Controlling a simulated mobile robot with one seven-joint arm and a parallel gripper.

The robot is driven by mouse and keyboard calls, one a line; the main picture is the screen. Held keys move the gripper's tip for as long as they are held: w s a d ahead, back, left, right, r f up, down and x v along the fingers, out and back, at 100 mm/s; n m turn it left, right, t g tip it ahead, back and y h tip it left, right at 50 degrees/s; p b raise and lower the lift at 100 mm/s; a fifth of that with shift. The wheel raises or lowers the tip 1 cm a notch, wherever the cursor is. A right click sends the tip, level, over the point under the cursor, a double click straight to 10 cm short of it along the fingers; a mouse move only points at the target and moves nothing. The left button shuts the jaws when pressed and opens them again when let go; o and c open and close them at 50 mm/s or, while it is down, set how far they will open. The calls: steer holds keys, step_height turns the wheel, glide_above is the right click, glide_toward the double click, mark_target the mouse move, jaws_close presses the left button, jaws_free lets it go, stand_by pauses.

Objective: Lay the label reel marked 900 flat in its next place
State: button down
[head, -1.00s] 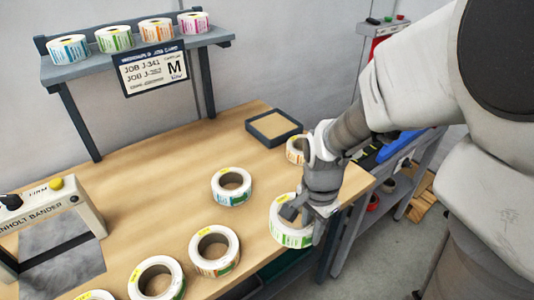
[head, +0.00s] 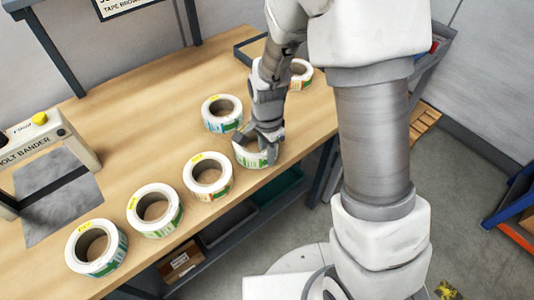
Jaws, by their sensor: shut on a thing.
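My gripper (head: 262,138) is shut on a white label reel (head: 251,158) with green print. The reel is about level, at the right end of the front row, near the table's front edge. My fingers and wrist cover much of its top, and I cannot read its number. I cannot tell whether it touches the table or hangs just above it. Three similar reels lie flat in the row to its left: a near one (head: 208,190), a middle one (head: 155,222) and a far-left one (head: 97,262). Another reel (head: 222,124) lies flat just behind and left.
One more reel (head: 303,75) lies behind my wrist, beside a dark square tray (head: 245,46). The bander (head: 45,140) stands at the left of the wooden table (head: 140,120). The table's middle is clear. Below the front edge is a shelf with a brown box (head: 180,262).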

steer(key=shift+f, duration=0.15)
steer(key=shift+f, duration=0.15)
steer(key=c, duration=0.7)
jaws_free()
